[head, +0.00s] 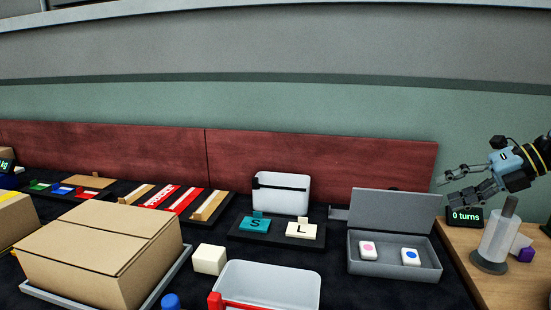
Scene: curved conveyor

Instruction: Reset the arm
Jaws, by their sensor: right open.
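My right gripper (446,190) comes in from the right edge with its fingers pointing left. It is open, and nothing shows between its fingers. It hangs in front of the wall, above the wooden table's left part and right of the grey open box. Its lower finger overlaps the top of the small "0 turns" display (466,216) in the picture. My left gripper is not in view.
A grey cylinder with a dark handle (495,240) stands on the wooden table (508,290). A grey lidded box (397,267) holds two white tiles. Letter tiles, a cardboard box (105,250), a white cube (209,259) and a clear bin (270,283) crowd the dark surface.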

